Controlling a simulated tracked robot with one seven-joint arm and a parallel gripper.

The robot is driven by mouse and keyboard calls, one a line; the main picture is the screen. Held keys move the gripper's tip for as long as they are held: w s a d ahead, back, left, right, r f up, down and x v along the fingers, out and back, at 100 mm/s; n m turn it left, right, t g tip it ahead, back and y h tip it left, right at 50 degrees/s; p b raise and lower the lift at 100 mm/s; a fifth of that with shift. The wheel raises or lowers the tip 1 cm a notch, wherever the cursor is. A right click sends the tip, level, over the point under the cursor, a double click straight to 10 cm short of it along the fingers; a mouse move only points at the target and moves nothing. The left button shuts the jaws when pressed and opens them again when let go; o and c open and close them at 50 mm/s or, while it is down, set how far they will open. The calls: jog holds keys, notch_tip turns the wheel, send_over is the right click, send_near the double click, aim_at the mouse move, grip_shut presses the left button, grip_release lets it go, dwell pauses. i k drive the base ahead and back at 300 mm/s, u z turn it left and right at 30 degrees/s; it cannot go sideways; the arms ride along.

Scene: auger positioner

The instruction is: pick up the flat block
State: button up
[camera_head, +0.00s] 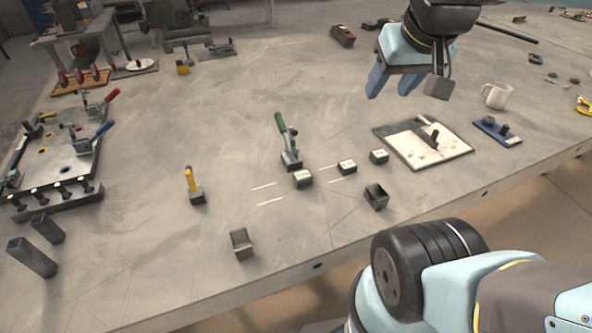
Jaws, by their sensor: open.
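Three small dark blocks with white tops stand in a slanting row near the table's front: a left one (303,179), a middle one (347,167) and a right one (379,157). I cannot tell which of them, if any, is the flat block. My gripper (390,88) is in the upper right, its light blue fingers apart and pointing down. It is open, with nothing visible between the fingers. It appears raised over the table, behind and above the row of blocks. White lines (270,200) are marked on the table beside the row.
A green-handled clamp (289,150) stands just behind the left block. A board with papers (423,143), a mug (496,95) and a blue-based fixture (497,131) lie to the right. Hollow dark pieces (376,197) (242,244) sit near the front edge. The table's centre-left is mostly clear.

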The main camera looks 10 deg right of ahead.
aim_at(302, 176)
jog(key=z, duration=1.05)
jog(key=k, duration=0.95)
jog(key=u, duration=0.95)
jog(key=i, duration=1)
